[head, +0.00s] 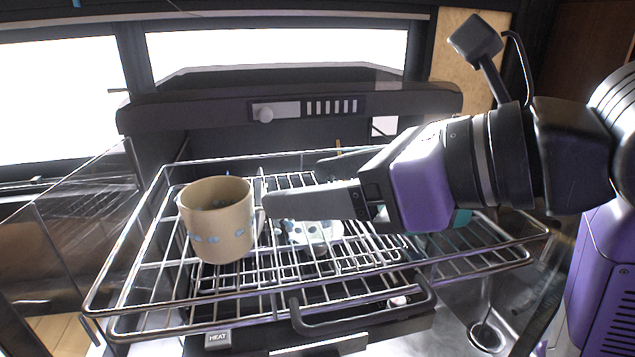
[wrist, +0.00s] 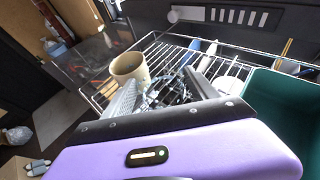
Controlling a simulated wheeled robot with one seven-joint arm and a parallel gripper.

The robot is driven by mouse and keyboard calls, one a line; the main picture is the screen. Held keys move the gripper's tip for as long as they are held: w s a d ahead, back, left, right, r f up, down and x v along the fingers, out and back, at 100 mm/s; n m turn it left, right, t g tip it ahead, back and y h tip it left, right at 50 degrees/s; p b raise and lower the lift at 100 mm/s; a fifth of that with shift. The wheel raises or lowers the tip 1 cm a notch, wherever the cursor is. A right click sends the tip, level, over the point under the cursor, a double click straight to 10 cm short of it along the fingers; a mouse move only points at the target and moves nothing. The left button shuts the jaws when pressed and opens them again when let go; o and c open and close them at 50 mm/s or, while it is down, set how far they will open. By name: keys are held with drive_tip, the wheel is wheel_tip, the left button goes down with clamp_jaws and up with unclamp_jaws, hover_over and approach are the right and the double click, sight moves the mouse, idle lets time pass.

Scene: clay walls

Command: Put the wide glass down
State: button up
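My gripper (head: 264,205) reaches in from the right over the wire dish rack (head: 190,322), its tips beside a tan cup. In the wrist view my two fingers (wrist: 162,92) stand apart with a clear, wide glass (wrist: 166,94) between them. The glass appears held; its outline is faint against the wires. In the head view the near finger and the rack wires make the glass hard to pick out, and I cannot tell whether its base touches the rack.
The tan cup (head: 217,225) with blue dots stands upright at the rack's left; it also shows in the wrist view (wrist: 129,67). A pale spotted piece (head: 313,233) lies below my gripper. A teal container (wrist: 284,108) is at the right. Wires right of centre look bare.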

drive_tip(key=shift+o, duration=1)
drive_tip(key=shift+r, duration=0.2)
drive_tip(key=b+v, duration=0.1)
drive_tip(key=v, duration=1.1)
drive_tip(key=shift+b, duration=0.4)
